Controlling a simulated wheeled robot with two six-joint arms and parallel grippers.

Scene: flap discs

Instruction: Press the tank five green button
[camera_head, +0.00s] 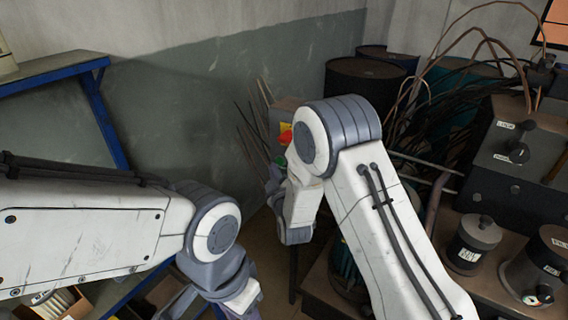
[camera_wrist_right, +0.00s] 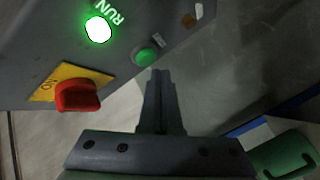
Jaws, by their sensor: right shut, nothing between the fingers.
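The grey control box (camera_head: 289,108) stands behind my right arm in the head view, partly hidden by it. In the right wrist view its panel (camera_wrist_right: 60,50) fills the upper left. A small green button (camera_wrist_right: 148,56) sits there beside a brightly lit green RUN lamp (camera_wrist_right: 98,29). My right gripper (camera_wrist_right: 160,76) is shut and empty, its tips just below the green button in the picture; I cannot tell whether they touch it. It also shows in the head view (camera_head: 273,178), partly hidden by my wrist. No tank number is readable. My left gripper (camera_head: 185,300) is low in the head view, its jaws unclear.
A red rotary switch (camera_wrist_right: 78,95) on a yellow plate is close to the right gripper. Dark drums (camera_head: 365,80), tangled cables and labelled canisters (camera_head: 475,243) crowd the right. A blue-framed table (camera_head: 50,70) stands at the left.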

